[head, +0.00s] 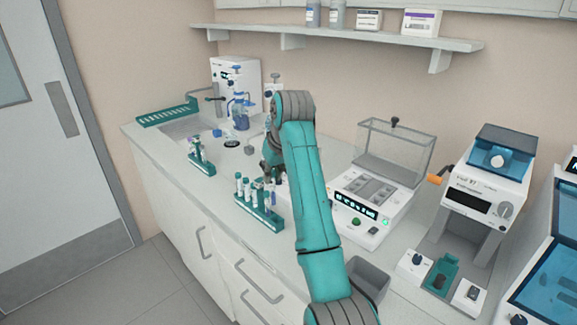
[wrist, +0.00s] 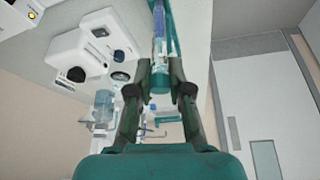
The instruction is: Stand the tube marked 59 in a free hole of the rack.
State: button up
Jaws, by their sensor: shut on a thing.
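My gripper (wrist: 161,76) is shut on a tube (wrist: 159,48) with a clear and blue body, seen between the fingers in the wrist view. I cannot read its mark. In the head view, my gripper (head: 270,160) is partly hidden by my arm, behind the near teal rack. That rack (head: 262,219) holds several upright tubes (head: 247,188) with pale and blue caps; part of its right end is close to my arm. A second, smaller teal rack (head: 203,168) with tubes stands farther back to the left. No number is legible, and free holes cannot be made out.
A device with a clear cover (head: 396,145) and a lit panel stands right of my arm. A grey bin (head: 368,277) is near the front edge. A sink (head: 185,127) and green drying grid (head: 167,112) lie at the back left. A shelf (head: 340,37) hangs above.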

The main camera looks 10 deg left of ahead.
jog(key=shift+w+d, duration=0.25)
jog(key=shift+w, duration=0.05)
jog(key=shift+d+f, duration=0.1)
jog(key=shift+f, duration=2.3)
jog(key=shift+f, duration=1.55)
jog(key=o, duration=0.9)
jog(key=v, duration=0.7)
jog(key=shift+r, duration=0.2)
